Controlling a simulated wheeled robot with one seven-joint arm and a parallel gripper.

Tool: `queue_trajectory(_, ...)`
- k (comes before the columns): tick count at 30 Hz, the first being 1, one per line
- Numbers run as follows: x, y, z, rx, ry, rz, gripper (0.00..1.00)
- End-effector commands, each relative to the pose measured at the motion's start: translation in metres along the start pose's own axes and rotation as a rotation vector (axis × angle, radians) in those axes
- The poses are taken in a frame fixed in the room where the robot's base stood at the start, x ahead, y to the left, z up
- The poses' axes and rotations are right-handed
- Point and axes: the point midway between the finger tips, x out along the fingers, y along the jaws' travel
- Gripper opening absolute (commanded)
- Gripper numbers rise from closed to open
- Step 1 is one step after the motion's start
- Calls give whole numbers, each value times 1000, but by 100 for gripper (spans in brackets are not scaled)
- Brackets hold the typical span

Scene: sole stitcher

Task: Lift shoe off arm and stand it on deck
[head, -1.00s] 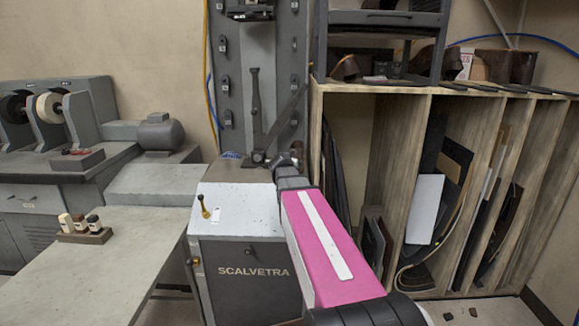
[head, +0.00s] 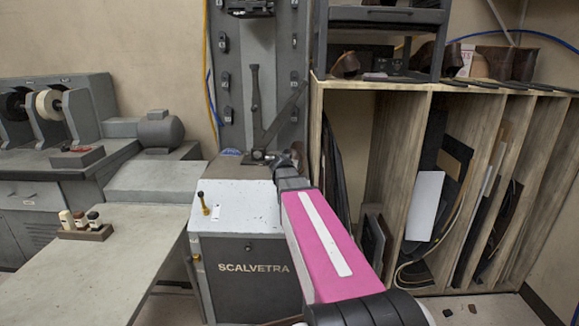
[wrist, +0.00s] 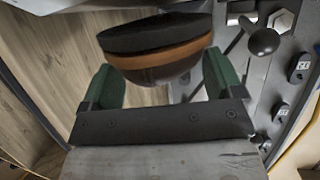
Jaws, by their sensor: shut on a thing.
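The shoe (wrist: 155,45) is in the wrist view, with a black sole, a tan welt and a dark brown upper below it in the picture. It sits between the green pads of my gripper (wrist: 162,78), which is shut on it. In the head view my pink arm hides most of the gripper, and only a small brown edge shows beyond it. I cannot tell whether the shoe touches the machine's arm, which is largely hidden.
A brass-coloured lever (head: 203,202) stands at the deck's left edge. A grey column (head: 252,80) rises behind. A wooden rack (head: 398,150) stands close on the right. A bench (head: 100,250) with small bottles is on the left. A black ball knob (wrist: 263,41) is near the shoe.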

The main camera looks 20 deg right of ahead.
Motion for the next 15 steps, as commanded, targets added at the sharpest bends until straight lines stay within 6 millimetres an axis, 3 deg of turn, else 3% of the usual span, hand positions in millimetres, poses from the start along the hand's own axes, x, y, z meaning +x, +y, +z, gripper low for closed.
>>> queue_trajectory(15,4,0,10,-1,1,-2,22)
